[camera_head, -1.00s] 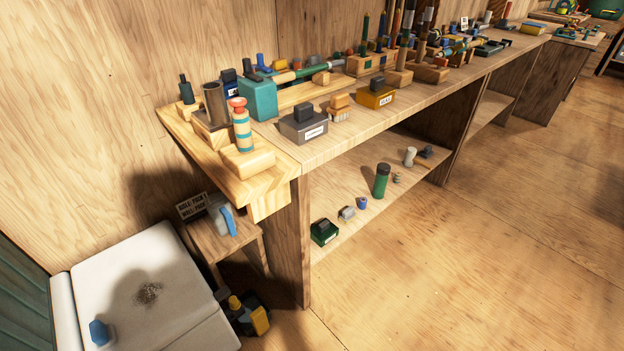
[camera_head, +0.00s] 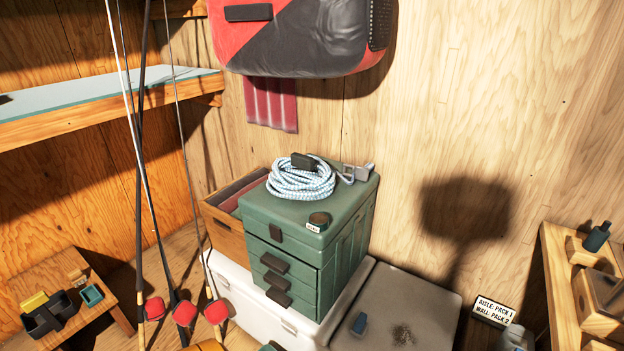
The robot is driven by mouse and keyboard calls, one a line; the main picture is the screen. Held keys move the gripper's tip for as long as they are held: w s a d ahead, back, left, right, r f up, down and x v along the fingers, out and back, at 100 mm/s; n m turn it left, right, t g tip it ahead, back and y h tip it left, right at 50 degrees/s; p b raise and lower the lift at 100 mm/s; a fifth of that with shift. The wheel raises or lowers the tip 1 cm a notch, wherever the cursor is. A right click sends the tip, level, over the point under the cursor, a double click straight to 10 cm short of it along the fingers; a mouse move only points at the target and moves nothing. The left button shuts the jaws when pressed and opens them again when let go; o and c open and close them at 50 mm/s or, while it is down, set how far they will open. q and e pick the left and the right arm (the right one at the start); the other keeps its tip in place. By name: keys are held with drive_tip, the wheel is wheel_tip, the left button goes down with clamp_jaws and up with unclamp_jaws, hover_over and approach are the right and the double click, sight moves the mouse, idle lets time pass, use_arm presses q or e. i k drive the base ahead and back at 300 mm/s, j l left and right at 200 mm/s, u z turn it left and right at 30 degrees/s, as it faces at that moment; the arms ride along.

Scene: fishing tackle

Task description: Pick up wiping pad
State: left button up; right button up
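Neither of my grippers is in view.
A green drawer box (camera_head: 345,235) with a coiled rope (camera_head: 300,184) on top stands left of the pad. Fishing rods with red reels (camera_head: 184,313) lean further left. A wooden bench (camera_head: 553,275) and a sign (camera_head: 494,309) are at right. A red-black bag (camera_head: 300,40) hangs above.

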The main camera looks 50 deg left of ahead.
sight(360, 326)
drive_tip(key=j+u, duration=0.1)
drive_tip(key=u, duration=1.05)
drive_tip(key=k+j, duration=0.15)
drive_tip(key=k, duration=0.35)
drive_tip(key=k+j, duration=0.15)
drive_tip(key=k, duration=0.4)
